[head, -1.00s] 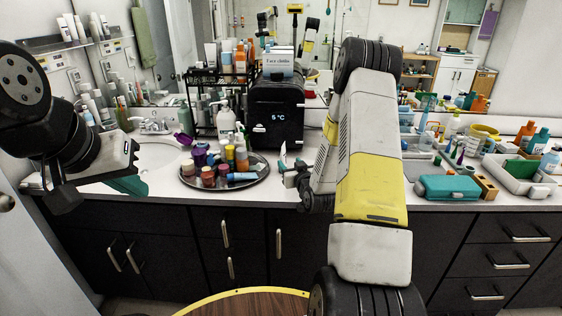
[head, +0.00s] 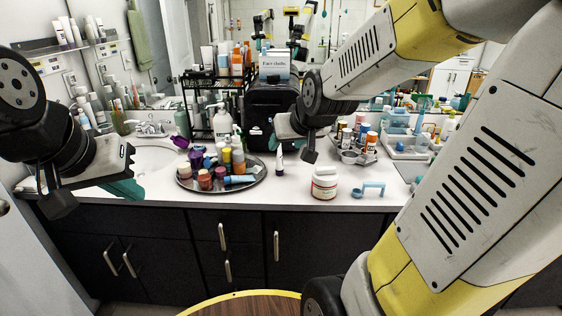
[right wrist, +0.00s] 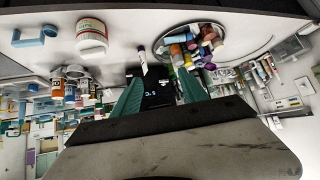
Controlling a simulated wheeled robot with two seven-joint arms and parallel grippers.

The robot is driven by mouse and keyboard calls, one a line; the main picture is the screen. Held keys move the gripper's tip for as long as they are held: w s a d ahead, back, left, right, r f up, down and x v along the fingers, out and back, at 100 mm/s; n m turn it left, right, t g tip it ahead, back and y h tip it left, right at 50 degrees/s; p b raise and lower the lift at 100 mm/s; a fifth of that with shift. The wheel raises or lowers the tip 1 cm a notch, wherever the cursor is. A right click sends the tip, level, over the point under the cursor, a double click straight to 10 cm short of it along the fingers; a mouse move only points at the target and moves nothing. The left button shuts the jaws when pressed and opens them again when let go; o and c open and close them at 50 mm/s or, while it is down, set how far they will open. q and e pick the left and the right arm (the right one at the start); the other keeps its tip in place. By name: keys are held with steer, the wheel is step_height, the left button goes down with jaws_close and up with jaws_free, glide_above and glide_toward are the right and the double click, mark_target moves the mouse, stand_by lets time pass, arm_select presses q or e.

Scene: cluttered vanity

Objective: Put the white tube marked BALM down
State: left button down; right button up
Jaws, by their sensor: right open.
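A small white tube with a dark lower end (head: 279,160) stands upright on the counter, right of the round tray; its lettering is too small to read. In the right wrist view the white tube (right wrist: 142,53) shows beyond the fingertips, near the picture's middle. My right gripper (head: 295,141) is open and empty, above and slightly right of the tube, apart from it. Its spread teal fingers (right wrist: 160,88) show in the right wrist view. My left gripper (head: 127,180) hangs over the sink side at the left; its finger gap cannot be made out.
A round tray (head: 215,190) of small bottles stands left of the tube. A white jar with a red band (head: 324,183) and a blue scoop-like item (head: 368,188) stand to the right. A black box-shaped appliance (head: 268,112) is behind. Bare counter lies around the tube.

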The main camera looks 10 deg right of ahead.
steer(key=s+a+r+g, duration=0.1)
steer(key=s, duration=0.7)
steer(key=s+a+r+g+y, duration=0.1)
steer(key=s+a+g, duration=0.1)
steer(key=s, duration=0.6)
steer(key=shift+r, duration=0.4)
steer(key=shift+s, duration=0.1)
